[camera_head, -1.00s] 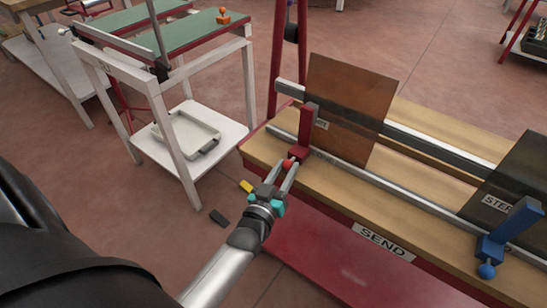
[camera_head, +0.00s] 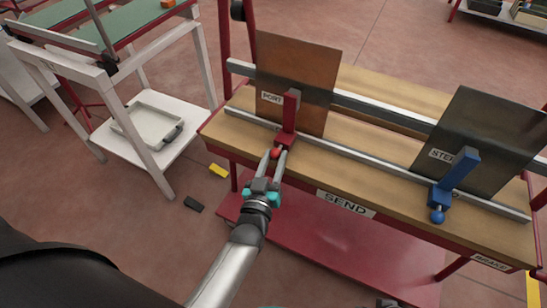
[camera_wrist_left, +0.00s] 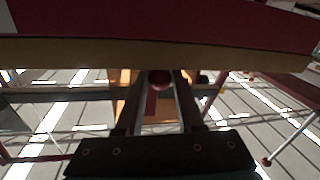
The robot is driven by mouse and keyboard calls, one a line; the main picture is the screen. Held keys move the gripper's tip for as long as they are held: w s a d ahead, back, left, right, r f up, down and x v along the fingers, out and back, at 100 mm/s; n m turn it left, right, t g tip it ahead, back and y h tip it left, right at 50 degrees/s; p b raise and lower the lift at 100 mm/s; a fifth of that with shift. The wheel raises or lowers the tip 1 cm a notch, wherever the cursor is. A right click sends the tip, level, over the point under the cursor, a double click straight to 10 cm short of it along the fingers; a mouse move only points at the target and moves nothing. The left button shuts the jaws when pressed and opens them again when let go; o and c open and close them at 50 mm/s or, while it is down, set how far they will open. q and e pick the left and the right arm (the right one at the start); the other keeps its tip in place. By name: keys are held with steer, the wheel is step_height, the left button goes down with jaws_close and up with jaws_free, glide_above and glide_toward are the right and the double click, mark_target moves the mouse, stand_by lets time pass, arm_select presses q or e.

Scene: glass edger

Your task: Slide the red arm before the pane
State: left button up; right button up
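The red arm (camera_head: 290,112) is an upright red piece on the silver front rail (camera_head: 350,153), with a red ball knob (camera_head: 276,152) at its foot. It stands in front of the brown pane (camera_head: 305,70), near the pane's middle, right of its PORT label. My left gripper (camera_head: 274,156) is shut on the knob from the front. In the left wrist view the knob (camera_wrist_left: 160,77) sits between the two fingers (camera_wrist_left: 160,95).
A blue arm (camera_head: 458,175) with a ball knob stands before a dark pane (camera_head: 487,130) at right. The front rail between the arms is clear. A white trolley with a tray (camera_head: 150,125) stands at left. A yellow piece (camera_head: 219,170) and a black piece (camera_head: 194,204) lie on the floor.

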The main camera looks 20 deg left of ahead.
arm_select(q)
steer(key=o, duration=0.4)
steer(key=shift+s, duration=0.2)
steer(key=s+p, duration=0.1)
steer(key=s, duration=0.4)
steer(key=s+d+p, duration=0.1)
steer(key=s, duration=0.4)
steer(key=s+p, duration=0.2)
steer(key=s, duration=0.2)
steer(key=shift+s+d, duration=0.4)
arm_select(e)
steer(key=s+d+f, duration=0.2)
steer(key=s+f, duration=0.2)
steer(key=f, duration=0.3)
steer(key=shift+d+f+g, duration=0.2)
steer(key=shift+d+g, duration=0.05)
steer(key=shift+g, duration=0.05)
arm_select(q)
steer(key=shift+f, duration=0.1)
